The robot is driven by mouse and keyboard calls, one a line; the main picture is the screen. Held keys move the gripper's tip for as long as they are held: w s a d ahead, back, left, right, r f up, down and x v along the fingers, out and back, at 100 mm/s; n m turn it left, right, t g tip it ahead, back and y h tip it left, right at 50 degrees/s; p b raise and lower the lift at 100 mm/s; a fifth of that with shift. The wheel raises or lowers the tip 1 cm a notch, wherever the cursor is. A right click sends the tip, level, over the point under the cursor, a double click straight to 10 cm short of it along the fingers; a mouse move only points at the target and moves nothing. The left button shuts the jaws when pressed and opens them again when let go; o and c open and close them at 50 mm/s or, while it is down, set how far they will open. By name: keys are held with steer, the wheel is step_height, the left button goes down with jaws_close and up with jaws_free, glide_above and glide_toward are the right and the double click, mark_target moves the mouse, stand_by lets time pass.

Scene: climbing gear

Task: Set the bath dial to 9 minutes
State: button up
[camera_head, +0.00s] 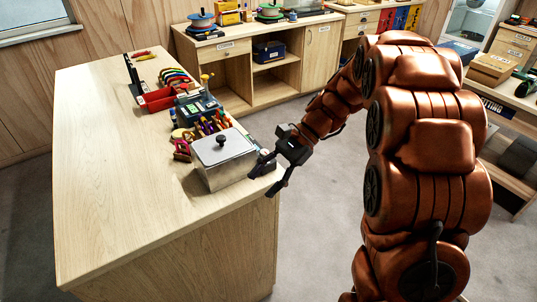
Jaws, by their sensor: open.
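A metal bath (222,170) with a flat lid and a black lid knob (222,141) stands near the right edge of the wooden bench. I cannot make out its dial or any minute marks; the dial may be hidden on a side turned from the camera or behind my gripper. My gripper (265,181) is open, its dark fingers spread just right of the bath by the bench edge. I see nothing between the fingers, and I cannot tell whether a finger touches the bath.
Behind the bath on the bench (110,190) are colourful gear pieces (207,126), a dark device (199,108) and a red bin (160,99). The bench's left and front are clear. Cabinets (265,60) line the back wall; shelves stand at right. Grey floor is open right of the bench.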

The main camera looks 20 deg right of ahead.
mark_target(264, 155)
steer(key=w+d+f+m+y, duration=0.1)
steer(key=w, duration=0.2)
steer(key=w+d+f+m+t+y+b, duration=0.1)
steer(key=w+d+y, duration=0.1)
steer(key=w, duration=0.2)
steer(key=w+d+f+m+t+y+b, duration=0.1)
steer(key=w+d+m, duration=0.1)
steer(key=w, duration=0.1)
steer(key=shift+w+d+f, duration=0.1)
steer(key=shift+w+f, duration=0.15)
steer(key=shift+f, duration=0.15)
steer(key=w+d+f+m+t+y+b, duration=0.2)
steer(key=w+d+f+m+y, duration=0.15)
steer(key=w+d, duration=0.4)
steer(key=shift+n+y, duration=0.25)
steer(key=shift+s+a+f+p, duration=0.1)
steer(key=shift+a+p, duration=0.45)
steer(key=shift+a, duration=1.25)
steer(key=shift+s+a+p, duration=0.1)
steer(key=shift+a+p, duration=0.45)
steer(key=shift+a, duration=1.25)
steer(key=shift+t, duration=0.4)
jaws_close()
